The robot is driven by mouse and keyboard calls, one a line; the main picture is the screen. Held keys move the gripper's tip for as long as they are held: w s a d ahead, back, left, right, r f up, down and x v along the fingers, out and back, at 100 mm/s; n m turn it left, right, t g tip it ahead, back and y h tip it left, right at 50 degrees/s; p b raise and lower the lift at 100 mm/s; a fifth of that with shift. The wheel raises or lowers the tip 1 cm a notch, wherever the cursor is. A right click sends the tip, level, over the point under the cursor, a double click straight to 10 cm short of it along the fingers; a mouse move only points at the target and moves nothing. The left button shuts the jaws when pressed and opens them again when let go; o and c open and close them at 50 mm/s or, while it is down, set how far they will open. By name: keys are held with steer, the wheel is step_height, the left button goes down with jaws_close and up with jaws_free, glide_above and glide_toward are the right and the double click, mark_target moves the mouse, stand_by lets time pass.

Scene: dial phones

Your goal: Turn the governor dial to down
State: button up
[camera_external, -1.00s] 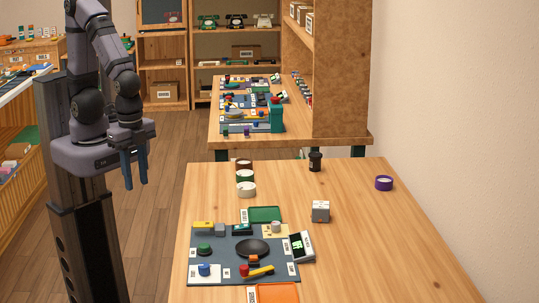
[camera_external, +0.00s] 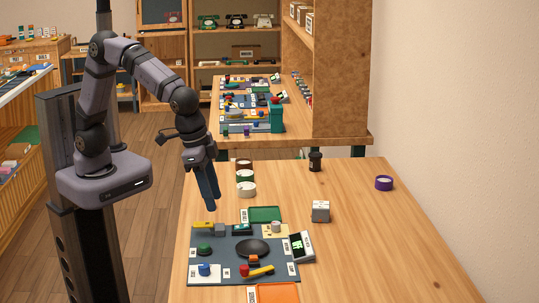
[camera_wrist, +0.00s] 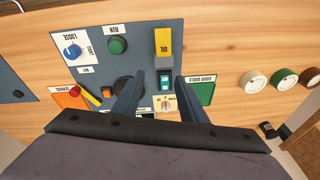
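A cream plate with a small grey knob (camera_external: 276,227) sits at the back right of the dark work mat (camera_external: 222,258); it looks like the governor dial. In the wrist view this plate (camera_wrist: 168,104) lies just below the gap between my fingers, its lettering too small to read. A blue knob (camera_external: 204,269) is at the mat's front left; in the wrist view the blue knob (camera_wrist: 72,51) has a "LOOSE" label beside it. My gripper (camera_external: 212,206) is open and empty, pointing down above the mat's back left. Its two fingers (camera_wrist: 159,76) are apart.
A black round disc (camera_external: 251,248) lies mid-mat, with a red-and-yellow lever (camera_external: 258,271) in front. A green tray (camera_external: 265,214) is behind, an orange tray (camera_external: 277,293) in front. A tilted screen (camera_external: 301,246) stands at right. The table's right side is mostly clear.

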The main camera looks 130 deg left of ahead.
mark_target(275, 223)
steer(key=w+a+f+n+y+b, duration=0.1)
steer(key=w+a+n+b, duration=0.4)
steer(key=w+a, duration=0.4)
steer(key=shift+a+f+t+y, duration=0.25)
steer(key=shift+f+t+y, duration=0.1)
steer(key=shift+t+y, duration=0.05)
steer(key=shift+x, duration=3.65)
steer(key=shift+d, duration=0.1)
steer(key=shift+c, duration=0.4)
jaws_close()
